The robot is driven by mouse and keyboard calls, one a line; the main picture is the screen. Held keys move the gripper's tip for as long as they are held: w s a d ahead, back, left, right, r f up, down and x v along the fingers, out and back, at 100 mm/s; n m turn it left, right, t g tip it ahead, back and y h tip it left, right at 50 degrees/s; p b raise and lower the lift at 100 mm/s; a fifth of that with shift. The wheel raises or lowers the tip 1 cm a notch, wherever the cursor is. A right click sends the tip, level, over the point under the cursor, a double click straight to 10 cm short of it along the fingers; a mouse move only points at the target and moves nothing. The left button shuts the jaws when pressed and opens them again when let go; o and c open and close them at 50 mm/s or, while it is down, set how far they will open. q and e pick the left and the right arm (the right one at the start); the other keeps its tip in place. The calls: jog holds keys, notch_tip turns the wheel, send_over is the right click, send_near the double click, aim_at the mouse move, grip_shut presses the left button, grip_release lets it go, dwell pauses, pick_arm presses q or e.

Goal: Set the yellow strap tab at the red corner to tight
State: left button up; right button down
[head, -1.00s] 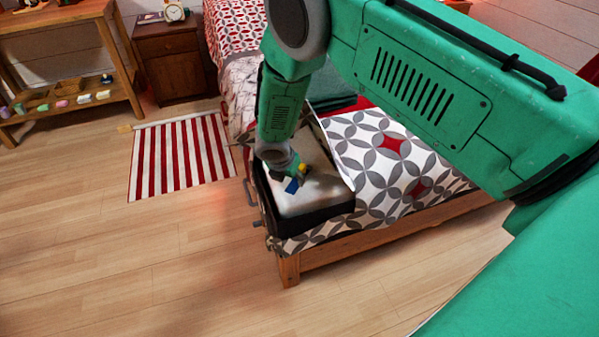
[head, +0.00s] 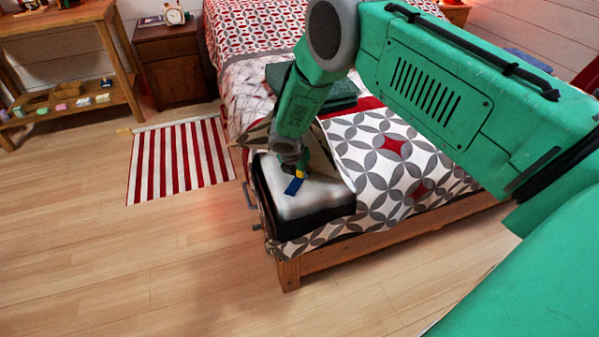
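An open black case (head: 312,222) with a pale, padded-looking filling (head: 318,195) sits at the foot corner of the bed. My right gripper (head: 291,171) is low over the case's filling, reaching down from above. A small yellow piece (head: 299,174), which looks like the strap tab, shows right beside its fingertips. A blue strip (head: 293,186) lies just below them. Whether the fingers touch either piece is too small to tell, and so is their opening. I cannot make out a red corner on the case. My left gripper is not in view.
The bed (head: 375,230) has a grey, white and red patterned cover, with folded dark green cloth (head: 340,92) behind my forearm. A striped rug (head: 180,160), nightstand (head: 168,62) and wooden shelf (head: 70,112) stand to the left. The wooden floor in front is clear.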

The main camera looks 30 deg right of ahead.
aim_at(293, 188)
jog(key=s+a+p, duration=0.1)
jog(key=a, duration=0.1)
jog(key=s+a+p, duration=0.1)
jog(key=a, duration=0.1)
jog(key=shift+s+r, duration=0.1)
jog(key=shift+s, duration=0.05)
jog(key=shift+s+a, duration=0.2)
jog(key=shift+a, duration=0.2)
jog(key=c, duration=1.3)
grip_release()
jog(key=shift+a, duration=0.1)
jog(key=shift+r, duration=0.1)
jog(key=v, duration=1.1)
jog(key=shift+s+a+r, duration=0.15)
jog(key=shift+a+r, duration=0.05)
